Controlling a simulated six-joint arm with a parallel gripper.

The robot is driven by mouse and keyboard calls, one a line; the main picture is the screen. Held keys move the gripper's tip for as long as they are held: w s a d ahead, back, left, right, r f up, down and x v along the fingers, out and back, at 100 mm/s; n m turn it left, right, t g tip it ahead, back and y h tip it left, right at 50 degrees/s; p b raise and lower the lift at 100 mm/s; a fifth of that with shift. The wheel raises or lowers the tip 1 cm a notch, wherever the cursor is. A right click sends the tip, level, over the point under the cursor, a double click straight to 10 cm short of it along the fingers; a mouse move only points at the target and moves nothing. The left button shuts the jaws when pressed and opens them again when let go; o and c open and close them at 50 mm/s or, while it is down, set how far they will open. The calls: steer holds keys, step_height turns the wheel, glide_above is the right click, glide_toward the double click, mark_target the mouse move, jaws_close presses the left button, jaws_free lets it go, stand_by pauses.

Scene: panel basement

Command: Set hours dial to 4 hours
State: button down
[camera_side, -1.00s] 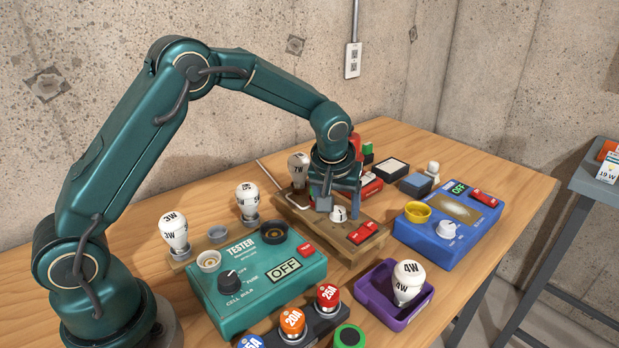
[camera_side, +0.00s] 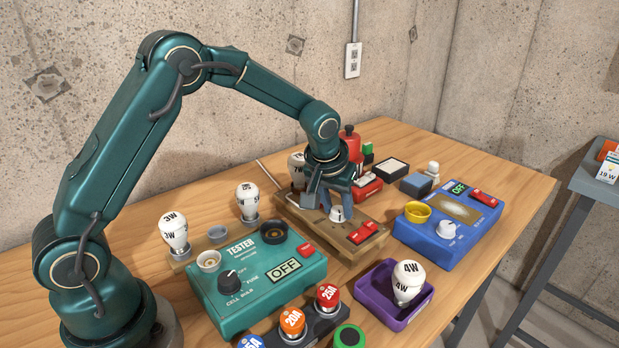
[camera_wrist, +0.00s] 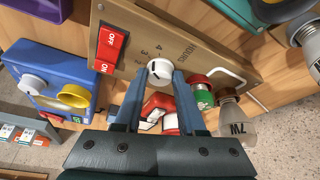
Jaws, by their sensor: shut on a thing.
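The hours dial (camera_wrist: 159,70) is a small white knob on a tan wooden panel (camera_wrist: 205,60) marked HOURS, with a numeral 4 and other small marks beside it. A dark pointer line shows on its face; which mark it points to is unclear. My gripper (camera_wrist: 157,74) has its two blue-grey fingers on either side of the knob, shut on it. In the side view the dial (camera_side: 337,213) shows below my gripper (camera_side: 336,203), partly hidden by the fingers.
A red OFF/ON rocker (camera_side: 362,232) sits on the same panel. A 7W bulb (camera_side: 297,165) stands at its back. A green tester (camera_side: 258,283), a blue box (camera_side: 448,230) and a purple tray (camera_side: 392,292) surround the panel.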

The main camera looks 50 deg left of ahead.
steer(key=shift+a+m+h, duration=0.1)
steer(key=shift+m+h, duration=0.4)
steer(key=shift+m, duration=0.75)
steer(key=shift+a+m+h, duration=0.1)
steer(key=shift+m+h, duration=0.4)
steer(key=shift+m, duration=0.75)
steer(key=c, duration=0.5)
jaws_free()
steer(key=shift+v, duration=2.6)
